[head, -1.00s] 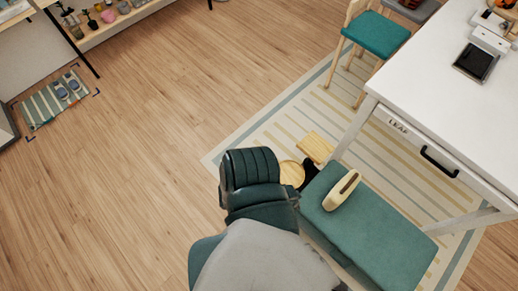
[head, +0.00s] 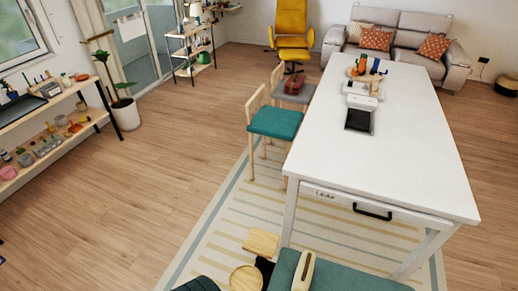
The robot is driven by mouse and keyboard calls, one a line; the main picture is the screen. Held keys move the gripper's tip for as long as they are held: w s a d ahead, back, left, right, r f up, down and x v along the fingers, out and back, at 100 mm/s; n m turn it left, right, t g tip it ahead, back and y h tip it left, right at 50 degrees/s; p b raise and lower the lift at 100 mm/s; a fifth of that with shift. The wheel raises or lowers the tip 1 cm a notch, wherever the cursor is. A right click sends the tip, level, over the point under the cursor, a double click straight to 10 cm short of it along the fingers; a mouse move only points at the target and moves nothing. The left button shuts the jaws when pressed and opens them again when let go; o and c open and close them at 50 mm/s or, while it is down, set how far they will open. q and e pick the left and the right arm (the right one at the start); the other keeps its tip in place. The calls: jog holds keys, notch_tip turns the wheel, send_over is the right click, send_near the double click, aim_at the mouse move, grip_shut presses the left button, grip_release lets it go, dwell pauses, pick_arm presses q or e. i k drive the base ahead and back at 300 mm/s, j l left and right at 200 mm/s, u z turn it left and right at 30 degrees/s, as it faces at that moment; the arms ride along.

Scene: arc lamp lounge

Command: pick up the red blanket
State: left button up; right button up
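A small dark red thing (head: 290,87) lies on the grey seat of the farther chair (head: 294,97), at the left side of the white table. It is too small to tell for sure that it is a folded blanket. No other red cloth shows. Neither of my grippers shows in the head view.
The long white table (head: 420,150) stands right of centre, with a teal chair (head: 274,123) on its left. A teal bench (head: 345,278) and a round wooden piece (head: 245,279) are close in front. A sofa (head: 398,42) with orange cushions stands behind. Wooden floor lies open left.

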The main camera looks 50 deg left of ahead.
aim_at(294, 85)
jog(key=u, duration=2.35)
